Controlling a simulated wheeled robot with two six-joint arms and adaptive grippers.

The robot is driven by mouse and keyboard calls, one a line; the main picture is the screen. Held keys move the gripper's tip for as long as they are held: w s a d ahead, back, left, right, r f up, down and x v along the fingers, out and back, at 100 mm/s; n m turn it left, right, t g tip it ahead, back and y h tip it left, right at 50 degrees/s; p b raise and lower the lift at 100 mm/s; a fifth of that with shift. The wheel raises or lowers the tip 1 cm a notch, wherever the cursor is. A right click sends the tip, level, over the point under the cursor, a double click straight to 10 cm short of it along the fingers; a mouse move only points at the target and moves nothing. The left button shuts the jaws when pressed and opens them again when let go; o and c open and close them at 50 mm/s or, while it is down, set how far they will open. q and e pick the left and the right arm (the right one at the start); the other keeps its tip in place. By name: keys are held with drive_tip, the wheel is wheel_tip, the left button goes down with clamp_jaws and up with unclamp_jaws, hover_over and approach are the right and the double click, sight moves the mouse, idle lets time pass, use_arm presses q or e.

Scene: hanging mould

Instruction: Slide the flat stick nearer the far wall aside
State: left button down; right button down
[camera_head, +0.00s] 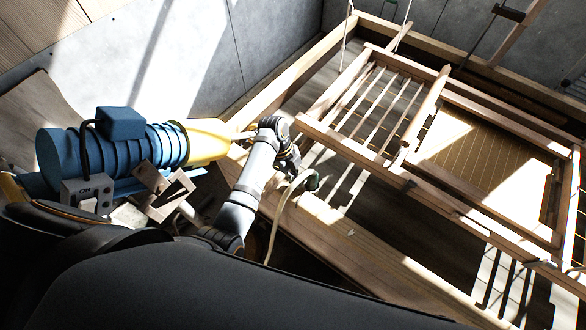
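A pale wooden frame (478,104) hangs by cords at the right, with a mesh panel (462,160) in its right part. Two wider flat sticks lie across it: one at the left (338,88), nearer the grey wall, and one beside the mesh (424,108). Several thin slats (380,100) run between them. One arm reaches up from the lower left, and I take it as my left. Its gripper (307,184) is small and dark, near the frame's lower left corner, apart from both sticks as far as I can see. Its fingers cannot be made out. My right gripper is not in view.
A blue ribbed machine (120,150) with a yellow nozzle (207,138) stands left of the arm. A switch box (88,193) marked ON sits below it. A pale hose (279,215) hangs by the gripper. Larger wooden beams (300,70) surround the frame. Grey walls (285,35) stand behind.

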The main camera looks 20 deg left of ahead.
sight(287, 179)
use_arm(q)
drive_tip(key=a, duration=0.1)
drive_tip(key=w+a, duration=0.1)
drive_tip(key=a, duration=0.1)
drive_tip(key=shift+w+a+r+p, duration=0.15)
drive_tip(key=shift+w+a+p, duration=0.1)
drive_tip(key=shift+p, duration=0.1)
drive_tip(key=shift+d, duration=0.15)
drive_tip(key=w+a+b, duration=0.1)
drive_tip(key=a, duration=0.3)
drive_tip(key=w+a+b, duration=0.1)
drive_tip(key=w+a, duration=0.1)
drive_tip(key=a, duration=0.2)
drive_tip(key=w+a+b, duration=0.1)
drive_tip(key=a, duration=0.3)
drive_tip(key=shift+w+a+f, duration=0.2)
drive_tip(key=shift+w+a, duration=0.05)
drive_tip(key=shift+r, duration=0.2)
drive_tip(key=shift+d+r, duration=0.1)
drive_tip(key=shift+r, duration=0.05)
